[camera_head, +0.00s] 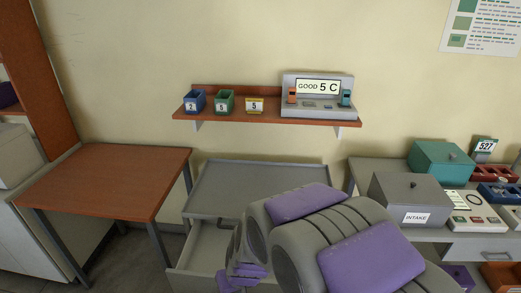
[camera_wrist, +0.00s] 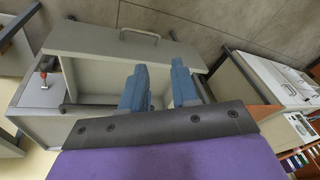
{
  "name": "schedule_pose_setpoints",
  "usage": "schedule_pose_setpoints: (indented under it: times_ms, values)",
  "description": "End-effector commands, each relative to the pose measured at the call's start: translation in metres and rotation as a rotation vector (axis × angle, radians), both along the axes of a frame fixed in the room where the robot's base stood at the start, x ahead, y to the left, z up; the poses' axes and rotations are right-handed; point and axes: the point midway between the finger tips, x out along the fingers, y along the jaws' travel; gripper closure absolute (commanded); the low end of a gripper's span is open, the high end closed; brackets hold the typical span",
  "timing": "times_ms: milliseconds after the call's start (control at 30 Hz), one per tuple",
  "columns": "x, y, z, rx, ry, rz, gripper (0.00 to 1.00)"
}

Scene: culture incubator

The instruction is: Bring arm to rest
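My arm (camera_head: 330,235), grey with purple panels, reaches from the bottom edge in the head view over the grey cabinet (camera_head: 250,175) with its open drawer (camera_head: 203,245). My gripper's end is mostly hidden behind the arm there. In the wrist view my gripper (camera_wrist: 160,88) shows two blue fingers with a clear gap between them and nothing held. Behind the fingers is a pale open drawer, with its front and handle (camera_wrist: 140,34) at the top. I cannot tell how far the fingers are from the drawer.
A brown table (camera_head: 105,178) stands at left. A wall shelf (camera_head: 225,117) holds blue and green bins, a yellow-labelled item and a display device (camera_head: 318,97) reading "GOOD 5 C". At right, a bench carries an INTAKE box (camera_head: 408,198), a teal box (camera_head: 440,160) and racks.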

Motion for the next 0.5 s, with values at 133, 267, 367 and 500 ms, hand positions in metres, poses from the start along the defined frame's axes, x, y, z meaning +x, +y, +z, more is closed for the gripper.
schedule_pose_setpoints:
  times_ms: [133, 267, 367, 500]
  values:
    - [-0.017, -0.026, 0.025, 0.0, 0.042, -0.03, 0.71]
    - [-0.035, -0.048, 0.042, -0.01, 0.084, -0.057, 0.71]
    - [-0.05, -0.066, 0.055, -0.022, 0.116, -0.079, 0.71]
    - [-0.073, -0.092, 0.071, -0.044, 0.159, -0.115, 0.71]
